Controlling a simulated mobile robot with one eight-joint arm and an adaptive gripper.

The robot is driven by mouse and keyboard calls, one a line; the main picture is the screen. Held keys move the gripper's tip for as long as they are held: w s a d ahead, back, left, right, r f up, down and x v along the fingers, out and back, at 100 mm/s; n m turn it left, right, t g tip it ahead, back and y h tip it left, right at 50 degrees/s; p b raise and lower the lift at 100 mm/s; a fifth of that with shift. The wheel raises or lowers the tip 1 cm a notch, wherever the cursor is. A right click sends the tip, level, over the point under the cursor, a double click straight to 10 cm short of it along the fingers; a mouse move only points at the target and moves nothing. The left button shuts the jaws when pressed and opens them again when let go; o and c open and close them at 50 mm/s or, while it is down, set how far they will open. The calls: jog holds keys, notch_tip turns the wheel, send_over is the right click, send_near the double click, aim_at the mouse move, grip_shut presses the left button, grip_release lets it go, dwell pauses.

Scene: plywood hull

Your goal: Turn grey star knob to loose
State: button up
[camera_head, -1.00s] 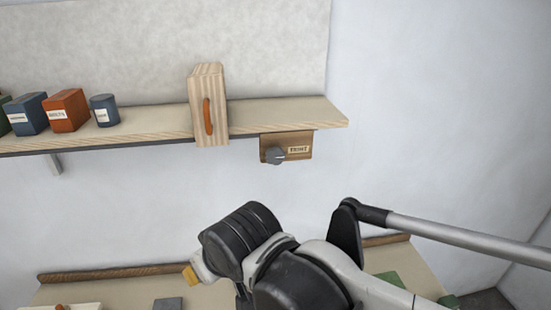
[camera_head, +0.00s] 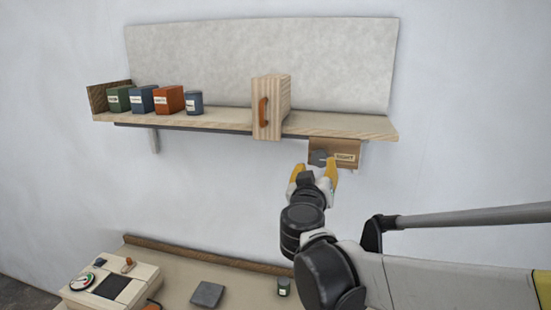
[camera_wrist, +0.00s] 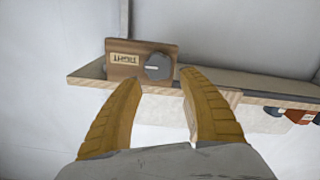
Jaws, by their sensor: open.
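The grey star knob (camera_head: 318,158) is on a small brown wooden block (camera_head: 348,147) under the right end of the shelf. The block has a pale label that seems to read "TIGHT". In the wrist view the knob (camera_wrist: 158,66) shows a white pointer line towards the label, and the block (camera_wrist: 122,71) appears upside down. My gripper (camera_head: 314,172) is open, with its yellow fingers just below and in front of the knob. In the wrist view the open fingers (camera_wrist: 162,80) point at the knob, one on each side of it, with no clear contact.
Below is a bench (camera_head: 180,272) with a gauge box (camera_head: 110,285), a dark grey plate (camera_head: 207,294) and a green tin (camera_head: 284,287).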

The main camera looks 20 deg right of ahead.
aim_at(319, 158)
jog(key=x, duration=0.7)
jog(key=shift+w+d+p, duration=0.15)
jog(key=shift+d+p, duration=0.05)
jog(key=shift+p, duration=0.1)
jog(key=c, duration=0.8)
